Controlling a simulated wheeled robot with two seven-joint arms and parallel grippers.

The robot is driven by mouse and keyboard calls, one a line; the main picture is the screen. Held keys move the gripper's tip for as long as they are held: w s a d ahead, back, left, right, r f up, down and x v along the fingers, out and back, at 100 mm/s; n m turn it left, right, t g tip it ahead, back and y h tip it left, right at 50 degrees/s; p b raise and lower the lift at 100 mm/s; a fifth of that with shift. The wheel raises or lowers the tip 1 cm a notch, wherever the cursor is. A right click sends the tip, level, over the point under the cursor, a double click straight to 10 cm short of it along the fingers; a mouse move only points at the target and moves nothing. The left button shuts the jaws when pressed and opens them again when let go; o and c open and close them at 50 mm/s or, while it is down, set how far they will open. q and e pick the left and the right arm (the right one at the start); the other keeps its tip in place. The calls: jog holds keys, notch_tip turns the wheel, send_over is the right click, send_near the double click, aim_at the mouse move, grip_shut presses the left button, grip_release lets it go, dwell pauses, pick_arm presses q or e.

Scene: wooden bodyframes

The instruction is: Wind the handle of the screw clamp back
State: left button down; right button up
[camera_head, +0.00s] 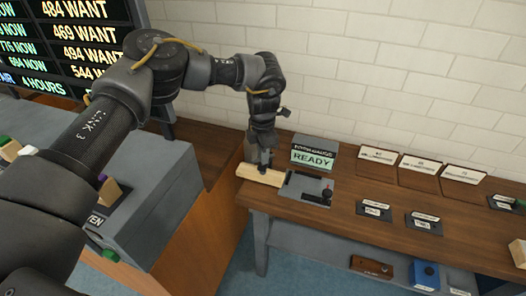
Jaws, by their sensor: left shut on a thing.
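A grey fixture plate (312,182) with a black bracket and a small dark upright handle (327,190) lies on the wooden bench. It may be the screw clamp, but it is too small to tell. My left gripper (262,165) points down just left of it, at the bench's left end. It is shut on a pale wooden block (258,176), which lies level beside the fixture. The fingertips are small and dark, so their exact grip is hard to see. My right gripper is not in view.
A display reading READY (314,152) stands behind the fixture. Labelled wooden trays (420,168) line the bench's back, with small dark label plates (374,210) in front. A grey cabinet (140,210) stands left. A lower shelf (330,245) holds a brown and a blue box.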

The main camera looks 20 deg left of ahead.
pick_arm(q)
jog(key=n+p, duration=0.1)
jog(key=n, duration=0.5)
jog(key=n+p, duration=0.1)
jog(key=n, duration=0.4)
jog(key=shift+n, duration=0.4)
jog(key=n+p, duration=0.1)
jog(key=n, duration=0.1)
jog(key=shift+r+n, duration=0.1)
jog(key=shift+n, duration=0.3)
jog(key=n+p, duration=0.2)
jog(key=n, duration=0.1)
jog(key=shift+s+n+p, duration=0.1)
jog(key=shift+n+p, duration=0.2)
jog(key=shift+p, duration=0.05)
jog(key=n+p, duration=0.2)
jog(key=n, duration=0.1)
jog(key=shift+n, duration=0.4)
jog(key=shift+f, duration=0.25)
jog(key=c, duration=1.3)
grip_release()
